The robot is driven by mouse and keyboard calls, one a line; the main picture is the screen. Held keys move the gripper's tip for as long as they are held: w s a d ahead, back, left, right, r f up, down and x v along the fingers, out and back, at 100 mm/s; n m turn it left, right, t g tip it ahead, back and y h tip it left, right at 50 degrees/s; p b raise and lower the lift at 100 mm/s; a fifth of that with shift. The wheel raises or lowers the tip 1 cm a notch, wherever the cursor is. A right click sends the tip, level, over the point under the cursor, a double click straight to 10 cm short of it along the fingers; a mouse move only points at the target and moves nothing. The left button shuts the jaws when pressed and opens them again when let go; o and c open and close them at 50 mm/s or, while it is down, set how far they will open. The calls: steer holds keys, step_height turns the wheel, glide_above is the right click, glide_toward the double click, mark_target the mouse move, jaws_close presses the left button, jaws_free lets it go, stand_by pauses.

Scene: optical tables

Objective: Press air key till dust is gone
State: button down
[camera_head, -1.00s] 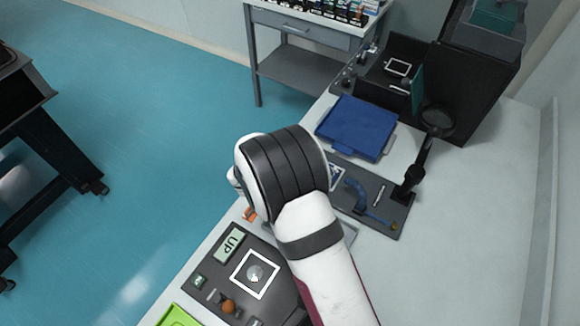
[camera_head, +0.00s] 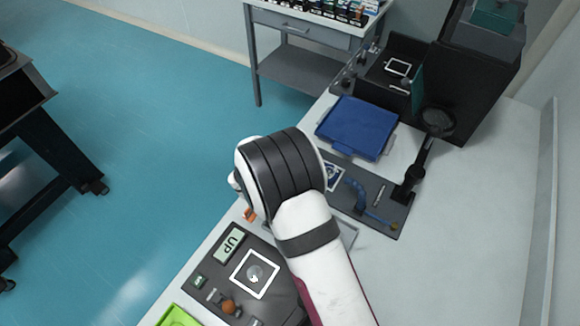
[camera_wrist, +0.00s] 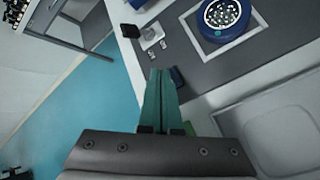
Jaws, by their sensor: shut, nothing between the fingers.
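My gripper (camera_wrist: 157,73) shows in the wrist view with its two teal fingers together and nothing between them. A small dark blue key-like block (camera_wrist: 178,77) lies just right of the fingertips; I cannot tell whether they touch it. A round blue-rimmed piece (camera_wrist: 225,17) with many pale specks on its dark face sits inside a white square outline on the grey panel, at the top right. In the head view my arm hides the fingers. A blue curved nozzle-like part (camera_head: 355,188) stands on the dark grey panel (camera_head: 370,218) right of my wrist.
A panel with an UP sign (camera_head: 231,244), a white square outline and an orange knob (camera_head: 229,306) lies at the front left. A blue tray (camera_head: 357,127) and a magnifier on a stand (camera_head: 436,122) are farther back. The bench is clear at right.

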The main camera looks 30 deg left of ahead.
steer(key=shift+f, duration=0.3)
steer(key=shift+r, duration=0.1)
stand_by(0.4)
steer(key=shift+r, duration=0.75)
steer(key=shift+r, duration=2.5)
